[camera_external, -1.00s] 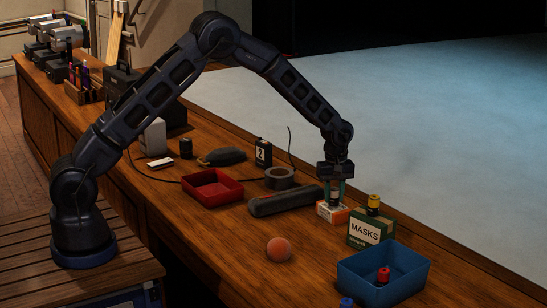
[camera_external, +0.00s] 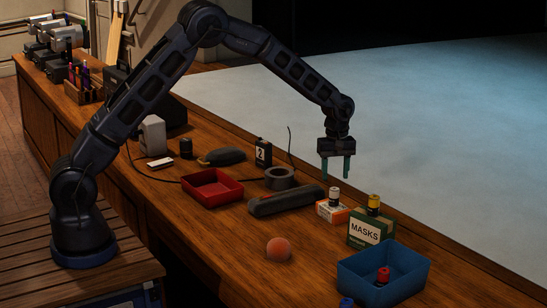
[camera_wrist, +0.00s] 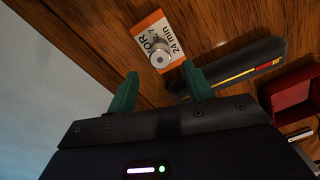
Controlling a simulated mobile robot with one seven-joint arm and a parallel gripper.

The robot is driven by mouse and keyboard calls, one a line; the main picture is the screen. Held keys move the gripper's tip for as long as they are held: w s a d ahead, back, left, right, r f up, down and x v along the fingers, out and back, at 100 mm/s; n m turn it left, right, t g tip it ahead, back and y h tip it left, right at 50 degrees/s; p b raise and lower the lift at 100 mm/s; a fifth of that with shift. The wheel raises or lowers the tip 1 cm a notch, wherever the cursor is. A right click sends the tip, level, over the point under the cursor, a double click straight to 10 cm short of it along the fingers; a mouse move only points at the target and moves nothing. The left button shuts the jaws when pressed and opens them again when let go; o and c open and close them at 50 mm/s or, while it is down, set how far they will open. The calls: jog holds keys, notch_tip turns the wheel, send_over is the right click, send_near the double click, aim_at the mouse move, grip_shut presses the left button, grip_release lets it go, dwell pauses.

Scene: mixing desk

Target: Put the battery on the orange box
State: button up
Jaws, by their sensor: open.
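The orange box (camera_external: 328,213), orange and white with printed text, lies on the desk left of the green MASKS box; it also shows in the wrist view (camera_wrist: 178,21). A small pale cylinder with a metallic round end, apparently the battery (camera_external: 335,194), stands upright on top of the box; its round end shows in the wrist view (camera_wrist: 160,59). My gripper (camera_external: 335,176) is open and empty above the battery, with its green fingers pointing down and clear of it.
The MASKS box (camera_external: 363,234) bears a yellow-topped cylinder (camera_external: 374,203). A blue bin (camera_external: 393,276) holds a red item. A dark elongated case (camera_external: 287,201), a red tray (camera_external: 211,188), a tape roll (camera_external: 280,178) and an orange ball (camera_external: 279,248) are nearby.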

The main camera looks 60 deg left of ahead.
aim_at(334, 188)
jog(key=s+a+r+m+t, duration=0.1)
jog(key=s+a+r+m, duration=0.1)
jog(key=s+r, duration=0.5)
jog(key=s+a+r+m, duration=0.1)
jog(key=s+a+r, duration=0.2)
jog(key=r, duration=0.8)
jog(key=s+a+r+m+t, duration=0.1)
jog(key=s+a+r+m, duration=0.1)
jog(key=s+r, duration=0.4)
jog(key=s+a+r+m, duration=0.1)
jog(key=s+a+r, duration=0.15)
jog(key=s, duration=0.55)
jog(key=s+a+m+t, duration=0.1)
jog(key=s+a+m, duration=0.1)
jog(key=s, duration=1.3)
jog(key=s+a+m+t, duration=0.1)
jog(key=s+m, duration=0.4)
jog(key=s, duration=1)
jog(key=shift+a+r+m+t, duration=0.3)
jog(key=shift+a+r, duration=0.05)
jog(key=shift+a, duration=0.45)
